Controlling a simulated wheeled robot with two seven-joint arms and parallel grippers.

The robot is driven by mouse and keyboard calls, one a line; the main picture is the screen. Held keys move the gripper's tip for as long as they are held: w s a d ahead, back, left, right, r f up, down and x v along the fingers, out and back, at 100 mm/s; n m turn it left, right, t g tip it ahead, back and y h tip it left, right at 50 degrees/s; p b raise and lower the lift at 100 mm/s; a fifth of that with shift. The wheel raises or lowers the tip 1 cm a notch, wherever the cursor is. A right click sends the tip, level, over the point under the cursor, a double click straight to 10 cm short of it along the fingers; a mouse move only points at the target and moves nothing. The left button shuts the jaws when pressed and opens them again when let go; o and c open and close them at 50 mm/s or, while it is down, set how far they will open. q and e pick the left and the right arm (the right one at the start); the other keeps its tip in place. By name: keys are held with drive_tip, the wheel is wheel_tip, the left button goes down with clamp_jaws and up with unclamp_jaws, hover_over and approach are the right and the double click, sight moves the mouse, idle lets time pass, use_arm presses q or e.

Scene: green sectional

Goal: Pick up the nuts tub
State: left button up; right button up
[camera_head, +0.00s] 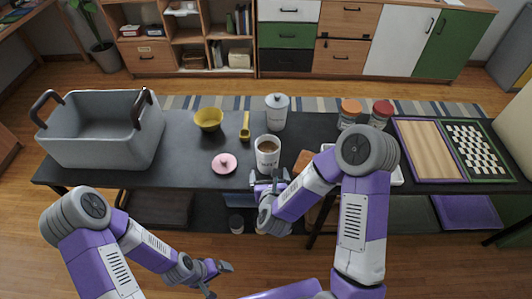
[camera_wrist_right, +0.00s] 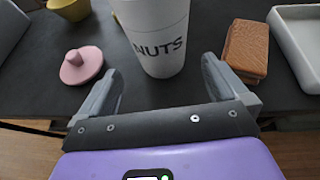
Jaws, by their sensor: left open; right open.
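The nuts tub (camera_head: 267,158) is a white open cylinder with brown contents, standing upright near the front edge of the dark table. In the right wrist view the tub (camera_wrist_right: 160,40) shows its "NUTS" lettering, and its top is cut off. My right gripper (camera_head: 269,180) is open at the table's front edge, just in front of the tub. Its two fingers point at the tub, one toward each side, with the tub ahead of and between their tips. My left gripper (camera_head: 221,279) is open and empty, low in front of the table.
A pink knobbed lid (camera_head: 224,164) lies left of the tub. A white lidded canister (camera_head: 276,112), yellow bowl (camera_head: 208,119) and yellow scoop (camera_head: 245,128) stand behind. A brown block (camera_wrist_right: 247,48) and white tray (camera_wrist_right: 301,35) are to the right. A grey basket (camera_head: 100,135) fills the left end.

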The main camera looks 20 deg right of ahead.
sight(269, 167)
drive_tip(key=shift+w+d, duration=0.1)
drive_tip(key=shift+w, duration=0.25)
drive_tip(key=b+x, duration=0.1)
drive_tip(key=x, duration=0.5)
drive_tip(key=shift+w+f, duration=0.1)
drive_tip(key=shift+w, duration=0.3)
drive_tip(key=shift+c, duration=0.5)
drive_tip(key=shift+d, duration=0.1)
drive_tip(key=c, duration=1)
